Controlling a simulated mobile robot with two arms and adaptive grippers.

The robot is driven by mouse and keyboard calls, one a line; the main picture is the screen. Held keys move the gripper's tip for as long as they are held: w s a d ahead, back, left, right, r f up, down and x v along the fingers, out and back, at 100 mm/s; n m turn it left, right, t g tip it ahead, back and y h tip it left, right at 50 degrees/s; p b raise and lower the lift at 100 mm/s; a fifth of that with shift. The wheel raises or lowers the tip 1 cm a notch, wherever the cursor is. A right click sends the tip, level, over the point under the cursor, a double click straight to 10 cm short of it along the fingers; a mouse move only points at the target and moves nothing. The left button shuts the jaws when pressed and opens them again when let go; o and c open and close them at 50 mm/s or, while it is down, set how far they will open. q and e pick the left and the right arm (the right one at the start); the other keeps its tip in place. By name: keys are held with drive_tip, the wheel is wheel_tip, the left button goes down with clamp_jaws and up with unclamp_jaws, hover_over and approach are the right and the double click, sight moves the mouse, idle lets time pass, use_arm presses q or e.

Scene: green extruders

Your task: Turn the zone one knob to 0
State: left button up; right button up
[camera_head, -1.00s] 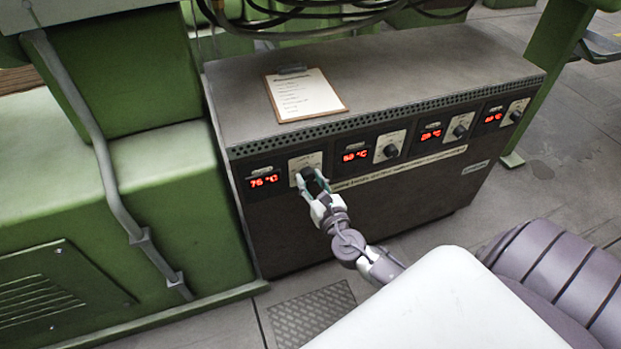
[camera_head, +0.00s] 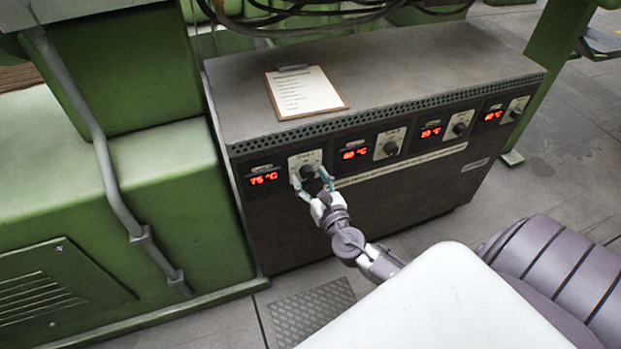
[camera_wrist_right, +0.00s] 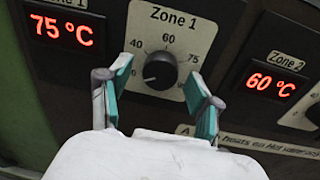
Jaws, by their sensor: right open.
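The black zone 1 knob (camera_head: 307,172) sits on a light plate at the left end of the cabinet front. In the right wrist view the knob (camera_wrist_right: 160,71) shows under the label "Zone 1", its pale mark toward the lower left. The zone 1 display (camera_wrist_right: 62,33) beside it reads 75 °C in red. My right gripper (camera_head: 311,180) is open, with one teal-padded finger on each side of the knob. In the right wrist view the gripper (camera_wrist_right: 160,78) shows clear gaps between both fingers and the knob. My left gripper is out of view.
The dark cabinet (camera_head: 370,210) carries several more displays and knobs to the right, among them the zone 2 display (camera_wrist_right: 273,81) at 60 °C. A clipboard (camera_head: 305,92) lies on its top. A green machine (camera_head: 170,180) stands close on the left.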

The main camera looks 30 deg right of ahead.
drive_tip(key=s+a, duration=0.2)
drive_tip(key=s, duration=0.9)
drive_tip(key=shift+s, duration=0.35)
